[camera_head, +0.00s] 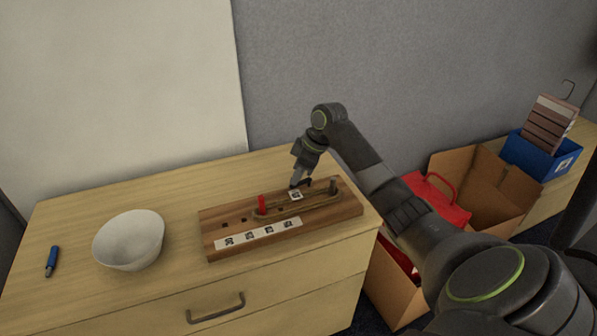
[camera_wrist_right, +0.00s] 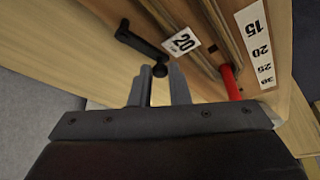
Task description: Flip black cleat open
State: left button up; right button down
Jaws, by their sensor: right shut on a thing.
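The black cleat (camera_wrist_right: 141,42) is a dark lever with a round knob at its end, on the far edge of a wooden board (camera_head: 213,238). In the head view the cleat (camera_head: 306,183) is small and partly hidden. My right gripper (camera_head: 295,184) reaches down to the board's far edge. In the right wrist view its two fingers (camera_wrist_right: 161,84) are on either side of the cleat's knob end, shut on it. My left gripper is not in view.
A red peg (camera_head: 262,205) and a dark peg (camera_head: 333,187) stand on the board with a tan band around them. White number labels (camera_head: 258,233) lie along the front. A white bowl (camera_head: 129,240) and a blue marker (camera_head: 52,261) are to the left. Cardboard boxes (camera_head: 463,176) are right.

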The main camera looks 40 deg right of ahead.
jog(key=p, duration=0.1)
jog(key=m+p, duration=0.1)
jog(key=shift+w+a+r+m+p, duration=0.15)
jog(key=shift+w+r+m+p, duration=0.15)
jog(key=shift+p, duration=0.1)
jog(key=shift+w+f+m+t+p, duration=0.1)
jog(key=shift+f+m+t+p, duration=0.15)
jog(key=shift+m+t+p, duration=0.05)
jog(key=c, duration=1.4)
grip_release()
jog(key=shift+w, duration=0.15)
jog(key=shift+s+r+h, duration=0.2)
jog(key=shift+r+h, duration=0.1)
jog(key=shift+r, duration=0.1)
jog(key=v, duration=1.6)
jog(key=shift+r+b, duration=0.25)
jog(key=shift+b, duration=0.15)
